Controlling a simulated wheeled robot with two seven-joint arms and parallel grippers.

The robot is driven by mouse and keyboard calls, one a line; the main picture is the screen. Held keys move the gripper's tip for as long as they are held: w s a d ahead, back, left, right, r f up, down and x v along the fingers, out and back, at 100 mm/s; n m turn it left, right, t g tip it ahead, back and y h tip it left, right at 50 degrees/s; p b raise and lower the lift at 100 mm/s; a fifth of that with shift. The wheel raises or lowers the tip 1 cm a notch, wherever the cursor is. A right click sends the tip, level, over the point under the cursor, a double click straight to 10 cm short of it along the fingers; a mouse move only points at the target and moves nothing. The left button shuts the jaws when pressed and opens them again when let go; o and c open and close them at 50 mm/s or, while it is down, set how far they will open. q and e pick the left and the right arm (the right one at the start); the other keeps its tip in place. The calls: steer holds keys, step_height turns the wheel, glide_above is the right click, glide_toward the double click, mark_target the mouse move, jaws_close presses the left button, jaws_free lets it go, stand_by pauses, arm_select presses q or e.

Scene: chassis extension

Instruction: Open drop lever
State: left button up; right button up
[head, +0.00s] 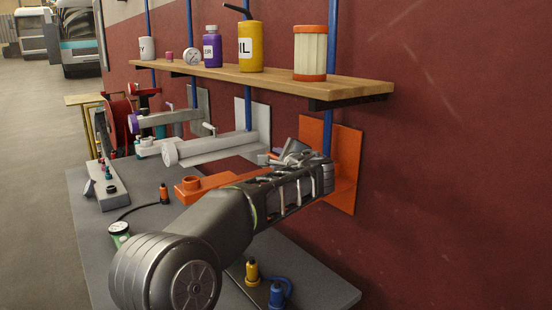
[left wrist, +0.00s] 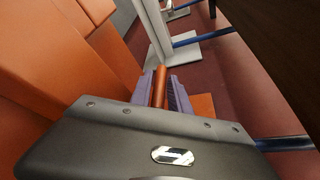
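An orange lever unit sits by the wall, with an orange back plate (head: 343,165) and an orange arm (head: 205,185) reaching left over the table. My left arm covers much of it. My left gripper (head: 284,157) is at the unit, in front of the plate. In the left wrist view, the two purple-grey fingers (left wrist: 162,95) stand on either side of an upright orange rod (left wrist: 160,80), with no clear gap to it. The rod's lower end is hidden behind my gripper body. Large orange surfaces (left wrist: 60,65) fill the left of that view. My right gripper is not in view.
Similar grey and white lever units (head: 215,148) stand farther back along the wall. A wooden shelf (head: 290,84) with bottles and a filter hangs above my arm. The grey table (head: 310,280) carries small yellow and blue fittings (head: 266,280) near its front edge.

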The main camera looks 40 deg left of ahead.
arm_select(q)
jaws_close()
stand_by(1.2)
